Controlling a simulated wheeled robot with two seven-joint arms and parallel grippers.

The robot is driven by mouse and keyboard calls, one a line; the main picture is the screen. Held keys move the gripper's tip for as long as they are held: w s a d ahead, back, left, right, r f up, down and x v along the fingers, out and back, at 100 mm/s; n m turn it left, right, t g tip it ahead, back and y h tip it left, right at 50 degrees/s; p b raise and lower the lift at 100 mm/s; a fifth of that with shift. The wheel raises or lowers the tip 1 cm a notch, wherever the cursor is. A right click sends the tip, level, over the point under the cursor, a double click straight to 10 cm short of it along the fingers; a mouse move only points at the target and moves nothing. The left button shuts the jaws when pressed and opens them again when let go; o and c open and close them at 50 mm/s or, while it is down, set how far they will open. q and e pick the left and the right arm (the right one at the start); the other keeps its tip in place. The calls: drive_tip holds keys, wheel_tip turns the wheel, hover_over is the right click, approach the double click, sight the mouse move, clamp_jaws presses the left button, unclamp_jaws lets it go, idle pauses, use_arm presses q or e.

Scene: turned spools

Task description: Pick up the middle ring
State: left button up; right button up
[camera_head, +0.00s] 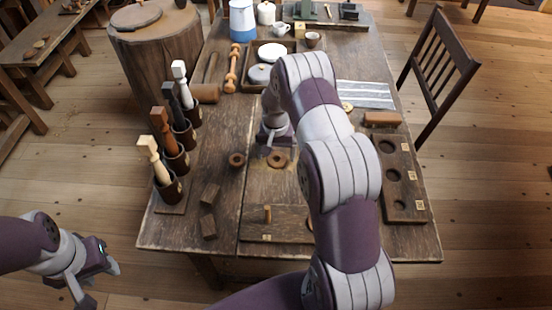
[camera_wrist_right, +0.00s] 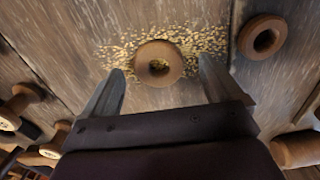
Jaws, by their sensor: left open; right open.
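The middle ring (camera_head: 277,159), a brown wooden ring with a central hole, lies flat on the workbench. In the right wrist view the ring (camera_wrist_right: 158,50) lies amid scattered sawdust, between and slightly beyond my fingertips. My right gripper (camera_head: 276,143) is open and empty, just above and behind it in the head view; its two fingers (camera_wrist_right: 161,70) straddle the near side of the ring. Another ring (camera_head: 237,159) lies to its left, and shows at upper right in the wrist view (camera_wrist_right: 248,38). My left gripper (camera_head: 101,284) is open and empty, off the bench at lower left.
A rack with several upright turned pieces in dark cups (camera_head: 171,188) stands at the bench's left. Two dark blocks (camera_head: 209,227) and a board with a peg (camera_head: 268,237) lie in front. A board with holes (camera_head: 401,182) lies right. My right arm hides part of the bench.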

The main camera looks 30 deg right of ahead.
drive_tip(key=shift+f, duration=0.65)
drive_tip(key=shift+d+f, duration=0.15)
drive_tip(key=c, duration=1.1)
drive_tip(key=r, duration=0.4)
drive_tip(key=shift+s+d+r+b, duration=0.1)
drive_tip(key=shift+d+r+b, duration=0.2)
drive_tip(key=shift+d+b, duration=0.1)
drive_tip(key=d+r, duration=0.2)
drive_tip(key=d, duration=0.1)
drive_tip(key=s+d+r, duration=0.1)
drive_tip(key=d+r, duration=0.1)
drive_tip(key=d, duration=0.2)
drive_tip(key=s+d+r, duration=0.1)
drive_tip(key=d+r, duration=0.1)
drive_tip(key=d, duration=0.1)
drive_tip(key=shift+d+r+b, duration=0.25)
drive_tip(key=shift+d+b, duration=0.05)
drive_tip(key=shift+b, duration=0.1)
